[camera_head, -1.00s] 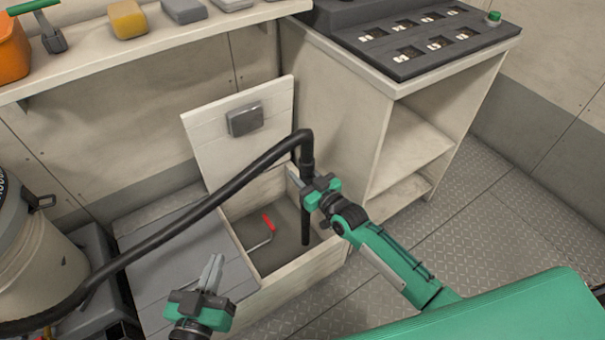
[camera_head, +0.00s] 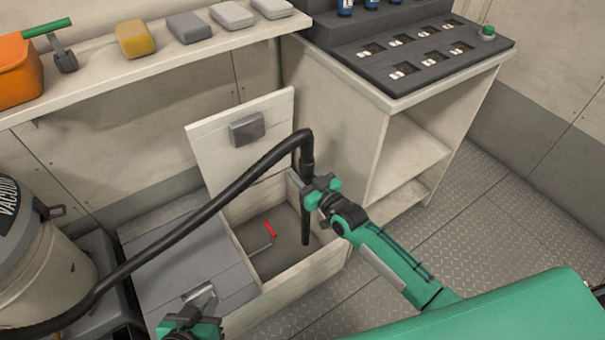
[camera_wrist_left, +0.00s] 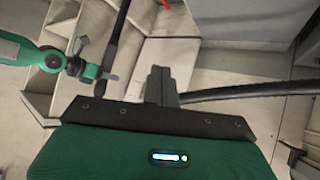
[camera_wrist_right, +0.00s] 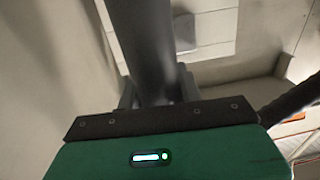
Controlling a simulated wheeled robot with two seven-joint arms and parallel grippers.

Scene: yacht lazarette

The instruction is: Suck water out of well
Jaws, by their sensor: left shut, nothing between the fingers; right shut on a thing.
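The well (camera_head: 284,258) is an open box with a grey floor, its white lid (camera_head: 228,138) standing up behind it. My right gripper (camera_head: 312,190) is shut on the black vacuum hose's straight end tube, which hangs upright with its lower end (camera_head: 305,228) inside the well. The tube also fills the middle of the right wrist view (camera_wrist_right: 142,45). The hose (camera_head: 215,200) arches left to the vacuum (camera_head: 50,250). My left gripper (camera_head: 203,296) is shut and empty over the grey deck in front of the well's left side. Water is not clearly visible.
A red-handled tool (camera_head: 269,230) lies in the well. A shelf (camera_head: 150,62) with an orange bin (camera_head: 18,70) and several small blocks runs along the back. A cabinet with a switch panel (camera_head: 410,55) stands right of the well. The floor at right is clear.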

